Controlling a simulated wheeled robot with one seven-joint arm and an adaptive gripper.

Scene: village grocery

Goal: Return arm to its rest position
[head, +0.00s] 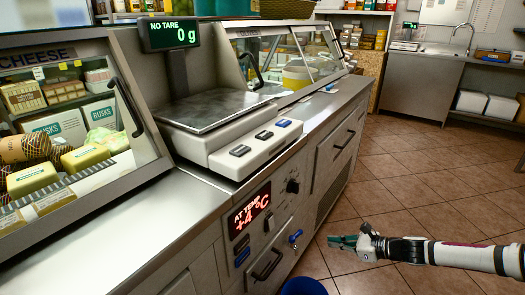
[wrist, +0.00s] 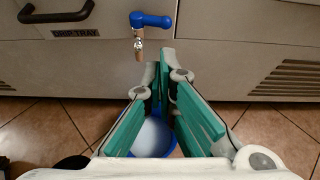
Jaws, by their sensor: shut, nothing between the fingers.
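My gripper (head: 345,242) is at the lower right in the head view, at the end of my arm, which reaches in from the right edge. It is out over the floor, beside the counter front. In the wrist view my gripper (wrist: 163,70) shows two green-padded fingers whose tips come together. It is shut and empty. Behind the fingers are a tap with a blue handle (wrist: 152,20) and a blue bucket (wrist: 150,138) with pale contents, partly hidden by the fingers.
A counter with a scale (head: 215,115) reading 0 g and a glass cheese case (head: 70,130) fills the left. A drawer handle (head: 267,265) and the blue tap (head: 296,236) stick out from its front. The tiled floor (head: 420,180) at right is open. A sink unit (head: 420,85) stands behind.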

